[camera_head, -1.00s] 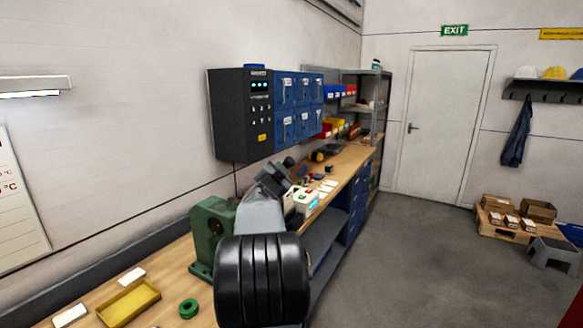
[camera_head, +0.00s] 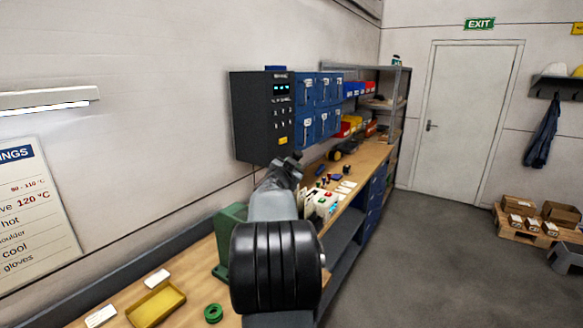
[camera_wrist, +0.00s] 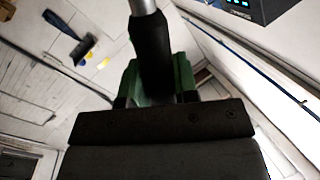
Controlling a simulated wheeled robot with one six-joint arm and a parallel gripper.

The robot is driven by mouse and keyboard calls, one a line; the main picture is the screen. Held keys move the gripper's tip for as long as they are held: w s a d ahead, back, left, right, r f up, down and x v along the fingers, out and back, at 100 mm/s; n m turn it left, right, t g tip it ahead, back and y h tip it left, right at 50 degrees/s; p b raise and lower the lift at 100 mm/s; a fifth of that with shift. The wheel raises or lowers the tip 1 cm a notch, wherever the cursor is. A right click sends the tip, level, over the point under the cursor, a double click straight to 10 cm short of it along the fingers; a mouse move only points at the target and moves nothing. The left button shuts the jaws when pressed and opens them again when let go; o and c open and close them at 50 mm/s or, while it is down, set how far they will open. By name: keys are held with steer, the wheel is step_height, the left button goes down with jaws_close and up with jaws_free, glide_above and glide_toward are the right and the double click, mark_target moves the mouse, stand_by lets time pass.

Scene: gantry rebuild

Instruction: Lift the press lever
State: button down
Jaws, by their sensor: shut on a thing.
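The green press (camera_head: 230,238) stands on the workbench, mostly hidden behind my arm in the head view. In the wrist view its green body (camera_wrist: 184,78) shows behind the lever. The press lever (camera_wrist: 152,55) has a black grip and a bare metal rod at the top of the wrist view. My gripper (camera_wrist: 155,98) is shut on the lever's black grip, with one finger on each side. In the head view my gripper (camera_head: 288,167) is small and dark above the bench, and the lever cannot be made out there.
The wooden bench (camera_head: 366,158) runs back along the wall. A yellow tray (camera_head: 157,305) and a green ring (camera_head: 213,313) lie at its near end. A black control cabinet (camera_head: 263,118) hangs on the wall just beyond my gripper.

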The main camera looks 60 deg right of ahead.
steer(key=shift+w+r, duration=0.15)
steer(key=shift+r, duration=0.1)
steer(key=c, duration=1.1)
jaws_free()
steer(key=shift+w+a, duration=0.1)
steer(key=shift+w, duration=0.05)
steer(key=shift+o, duration=1.1)
steer(key=shift+f, duration=0.15)
steer(key=b+v, duration=0.2)
steer(key=v, duration=1.1)
steer(key=shift+s+a, duration=0.25)
steer(key=shift+a, duration=0.05)
steer(key=shift+f, duration=0.1)
